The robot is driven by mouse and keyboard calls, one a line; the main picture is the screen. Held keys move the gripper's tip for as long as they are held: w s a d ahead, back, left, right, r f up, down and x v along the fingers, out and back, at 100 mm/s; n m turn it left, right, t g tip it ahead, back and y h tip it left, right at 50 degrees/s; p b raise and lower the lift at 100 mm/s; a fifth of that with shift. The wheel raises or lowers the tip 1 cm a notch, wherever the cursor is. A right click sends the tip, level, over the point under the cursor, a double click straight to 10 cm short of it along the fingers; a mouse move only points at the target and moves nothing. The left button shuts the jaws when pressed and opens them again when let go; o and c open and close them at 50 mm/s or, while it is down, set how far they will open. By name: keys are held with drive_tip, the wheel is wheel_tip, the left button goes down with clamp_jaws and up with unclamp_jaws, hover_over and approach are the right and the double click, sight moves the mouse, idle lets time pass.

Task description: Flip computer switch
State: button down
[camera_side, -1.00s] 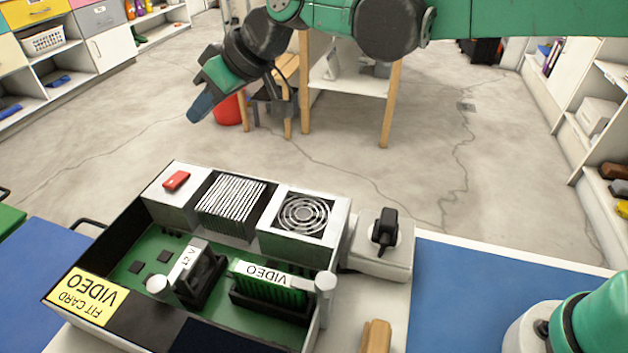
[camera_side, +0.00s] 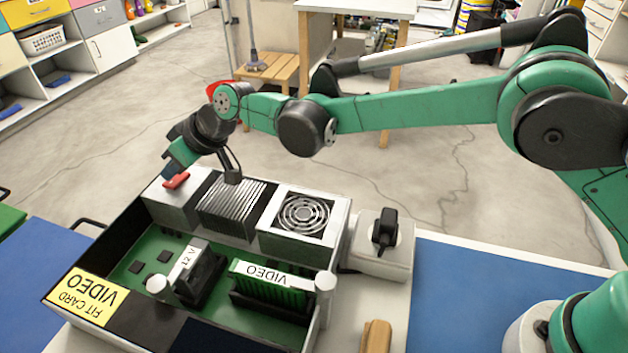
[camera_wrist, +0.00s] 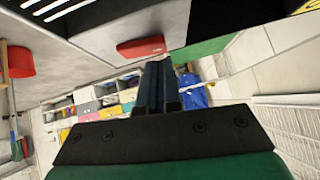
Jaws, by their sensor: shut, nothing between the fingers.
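The computer (camera_side: 60,262) is an open case with a green board, a finned block, a fan and a yellow label reading FIT CARD VIDEO. The red switch (camera_side: 177,181) sits on top of the grey block at its back left corner. It also shows in the wrist view (camera_wrist: 141,47), on the grey face just above and left of the fingertips. My gripper (camera_side: 170,171) is shut and empty. In the side view its fingertips are beside the switch, at its upper left end. I cannot tell whether they touch it. In the wrist view the closed fingers (camera_wrist: 158,68) point toward the case.
A VIDEO card (camera_side: 265,285) and a 12 V part (camera_side: 200,272) stand inside the case. A black plug (camera_side: 385,230) is in a socket right of the case. A wooden handle (camera_side: 376,336) lies in front. Blue mats lie either side.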

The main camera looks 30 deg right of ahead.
drive_tip(key=shift+f, duration=0.3)
drive_tip(key=shift+s+a+f+h, duration=0.1)
drive_tip(key=shift+f+h, duration=0.15)
drive_tip(key=shift+h, duration=0.05)
idle(0.3)
drive_tip(key=shift+w+d+r, duration=0.2)
drive_tip(key=shift+w+d, duration=0.4)
drive_tip(key=shift+r, duration=0.1)
